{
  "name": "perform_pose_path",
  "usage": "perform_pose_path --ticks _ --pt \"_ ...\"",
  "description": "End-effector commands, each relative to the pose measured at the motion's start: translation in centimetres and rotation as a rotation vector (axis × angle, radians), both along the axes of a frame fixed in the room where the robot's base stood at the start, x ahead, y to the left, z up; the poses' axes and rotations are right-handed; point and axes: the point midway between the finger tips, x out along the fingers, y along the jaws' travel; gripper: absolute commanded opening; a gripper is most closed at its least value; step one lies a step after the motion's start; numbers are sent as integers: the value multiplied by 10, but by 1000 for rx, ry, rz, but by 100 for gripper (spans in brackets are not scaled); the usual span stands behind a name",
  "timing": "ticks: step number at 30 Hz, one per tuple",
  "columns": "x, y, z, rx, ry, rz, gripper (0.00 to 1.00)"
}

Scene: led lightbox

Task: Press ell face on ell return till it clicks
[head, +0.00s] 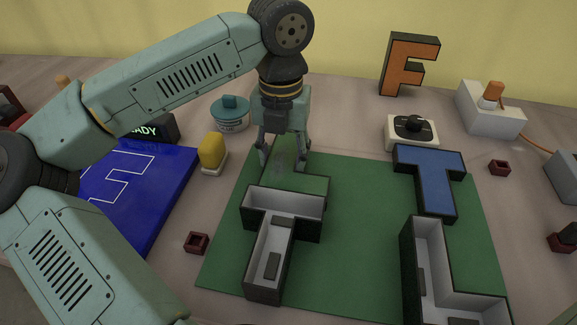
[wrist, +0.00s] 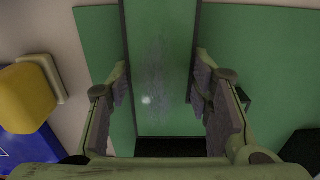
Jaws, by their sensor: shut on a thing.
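My gripper (head: 284,162) points down at the back of the green mat (head: 355,215). It is shut on a green piece with dark edges, which looks like the ell face (head: 308,186). In the wrist view my gripper (wrist: 160,88) has a finger on each side of a long green bar of the ell face (wrist: 160,50). Its full outline is hard to tell against the green mat. The ell return (head: 432,260), an open L-shaped box with dark walls and pale inside, lies at the mat's front right, apart from my gripper.
An open T-shaped box (head: 265,243) stands just in front of my gripper. A blue T piece (head: 429,176) lies right of it, behind the ell return. A white knob box (head: 411,131), yellow block (head: 212,151) and blue panel (head: 150,190) surround the mat. The mat's middle is clear.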

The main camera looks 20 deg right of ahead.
Motion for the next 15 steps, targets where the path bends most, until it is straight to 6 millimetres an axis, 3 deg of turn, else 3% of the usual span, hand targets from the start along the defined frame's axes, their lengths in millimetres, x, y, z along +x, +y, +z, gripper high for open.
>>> perform_pose_path --ticks 15 --pt "0 0 11 0 -1 0 16"
